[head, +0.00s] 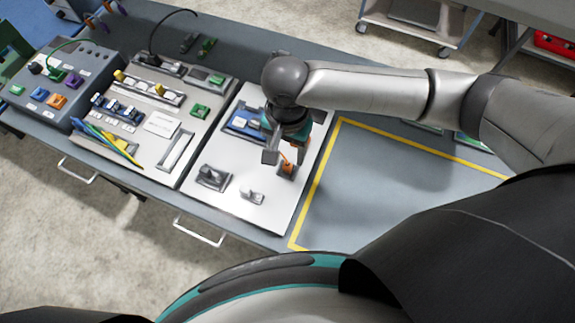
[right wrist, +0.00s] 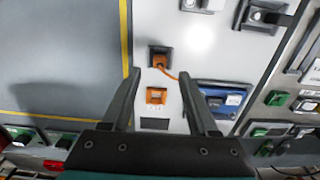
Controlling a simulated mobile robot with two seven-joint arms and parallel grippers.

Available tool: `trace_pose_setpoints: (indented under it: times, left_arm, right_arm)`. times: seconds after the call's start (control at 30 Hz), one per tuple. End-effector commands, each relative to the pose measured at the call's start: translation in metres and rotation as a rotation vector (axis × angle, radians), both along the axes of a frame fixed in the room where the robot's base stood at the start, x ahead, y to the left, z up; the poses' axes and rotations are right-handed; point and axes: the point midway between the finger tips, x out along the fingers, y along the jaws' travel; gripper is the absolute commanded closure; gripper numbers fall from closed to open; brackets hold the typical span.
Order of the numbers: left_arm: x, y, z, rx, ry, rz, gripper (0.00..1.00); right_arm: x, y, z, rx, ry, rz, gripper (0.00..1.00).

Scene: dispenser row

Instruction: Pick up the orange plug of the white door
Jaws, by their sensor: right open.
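The white door (head: 235,210) is a flat white panel lying on the bench, with several small fittings on it. The orange plug (head: 287,162) sits in a dark socket near the panel's right edge. In the right wrist view the plug (right wrist: 159,62) is in that socket, just beyond the fingertips, with an orange cable running right. My right gripper (head: 287,156) is over this edge. In the right wrist view its two fingers (right wrist: 159,73) are spread apart, with nothing visibly gripped. Whether they overlap the plug in depth is unclear. My left gripper is not in view.
A second orange fitting (right wrist: 156,96) shows between the fingers, and a blue unit (right wrist: 222,100) beside them. Grey fittings (head: 213,178) stand near the panel's front. Left is a grey panel with switches and cables (head: 150,125). The yellow-bordered bench area (head: 375,190) is clear.

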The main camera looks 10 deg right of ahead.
Motion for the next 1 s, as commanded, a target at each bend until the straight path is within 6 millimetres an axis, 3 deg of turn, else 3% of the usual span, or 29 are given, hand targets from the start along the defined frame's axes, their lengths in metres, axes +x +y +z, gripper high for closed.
trace_pose_setpoints:
  times: [0.17, 0.5, 0.77, 1.0]
  left_arm:
    - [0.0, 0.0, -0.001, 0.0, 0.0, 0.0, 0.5]
    - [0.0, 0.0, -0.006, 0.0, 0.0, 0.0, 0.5]
    - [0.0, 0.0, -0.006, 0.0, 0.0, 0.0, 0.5]
    - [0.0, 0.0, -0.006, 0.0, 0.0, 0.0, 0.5]
  right_arm:
    - [0.0, 0.0, -0.011, -0.001, -0.001, 0.001, 0.4]
    - [0.002, -0.001, -0.056, 0.0, -0.001, 0.001, 0.4]
    - [0.002, -0.001, -0.059, 0.001, -0.002, 0.002, 0.4]
    - [0.002, -0.001, -0.059, 0.001, -0.002, 0.001, 0.65]
